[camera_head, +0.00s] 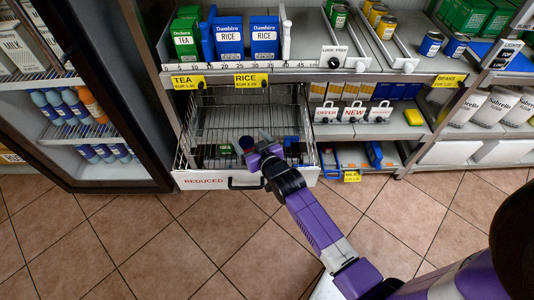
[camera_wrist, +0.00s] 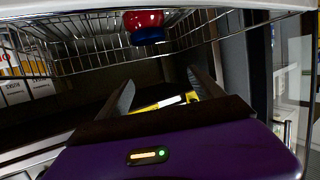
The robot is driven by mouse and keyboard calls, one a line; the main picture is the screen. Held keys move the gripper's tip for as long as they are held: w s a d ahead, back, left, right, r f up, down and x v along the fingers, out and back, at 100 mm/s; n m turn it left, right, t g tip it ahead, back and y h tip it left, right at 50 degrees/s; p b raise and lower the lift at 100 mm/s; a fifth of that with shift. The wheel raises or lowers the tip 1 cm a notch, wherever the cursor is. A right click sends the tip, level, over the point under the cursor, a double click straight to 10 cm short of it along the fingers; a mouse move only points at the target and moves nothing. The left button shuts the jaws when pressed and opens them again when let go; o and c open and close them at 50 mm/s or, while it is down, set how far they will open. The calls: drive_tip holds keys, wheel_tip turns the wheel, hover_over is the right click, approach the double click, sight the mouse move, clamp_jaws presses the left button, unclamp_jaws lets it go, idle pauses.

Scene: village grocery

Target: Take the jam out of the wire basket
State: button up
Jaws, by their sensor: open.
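The wire basket (camera_head: 205,122) is a pulled-out drawer with a white front marked REDUCED, below the tea and rice shelf. In the wrist view the jam (camera_wrist: 145,20) shows at the top, red and blue, against the basket wires (camera_wrist: 85,55). My gripper partly hides the basket's right side in the head view.
A dark-framed fridge door (camera_head: 130,80) stands close on the left. The shelf with tea boxes (camera_head: 185,38) and rice boxes (camera_head: 229,38) overhangs the basket's back. Tiled floor in front is clear.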

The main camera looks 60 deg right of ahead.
sight(246, 141)
drive_tip(key=shift+g, duration=0.7)
drive_tip(key=f, duration=0.3)
drive_tip(key=d+f, duration=0.1)
drive_tip(key=shift+s+f, duration=0.25)
drive_tip(key=shift+f, duration=0.15)
drive_tip(key=x, duration=0.2)
drive_tip(key=b+x, duration=0.1)
drive_tip(key=x, duration=0.1)
drive_tip(key=b+x, duration=0.1)
drive_tip(key=shift+w+a+f, duration=0.1)
drive_tip(key=shift+w+f, duration=0.2)
drive_tip(key=shift+w, duration=0.1)
clamp_jaws()
drive_tip(key=shift+w+r, duration=0.1)
drive_tip(key=shift+r, duration=0.05)
